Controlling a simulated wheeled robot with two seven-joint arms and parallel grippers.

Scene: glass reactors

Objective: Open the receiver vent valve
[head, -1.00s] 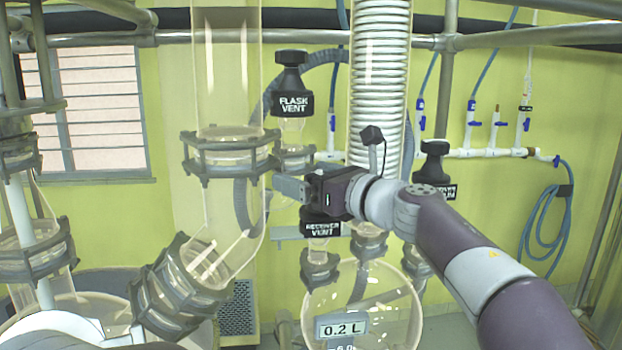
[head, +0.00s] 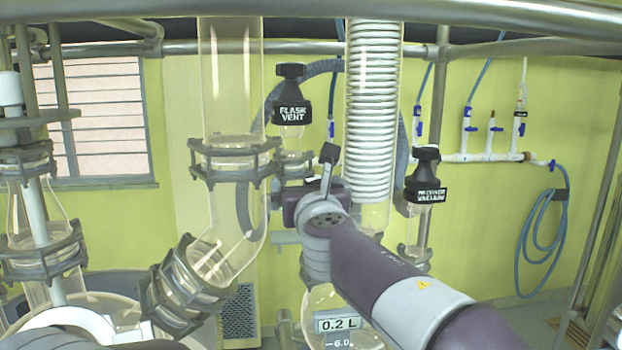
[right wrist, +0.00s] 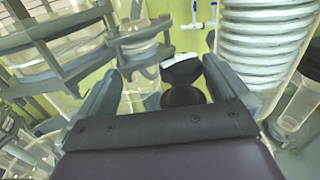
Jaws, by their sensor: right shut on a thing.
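The receiver vent valve is hidden in the head view behind my right gripper and forearm. In the right wrist view its black knob (right wrist: 182,78) lies between the two fingers of my right gripper (right wrist: 163,84), nearer the right finger. My right gripper is shut on this knob. In the head view the right gripper (head: 297,203) is just left of the coiled condenser, above the receiver flask (head: 335,300). The knob's label cannot be read now. My left gripper is not in view.
The black flask vent knob (head: 291,100) stands above and behind the gripper. The receiver vacuum knob (head: 426,178) is to the right. The condenser (head: 373,110) and a clamped glass column (head: 231,90) flank the gripper closely. A steel rail (head: 500,14) crosses the top.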

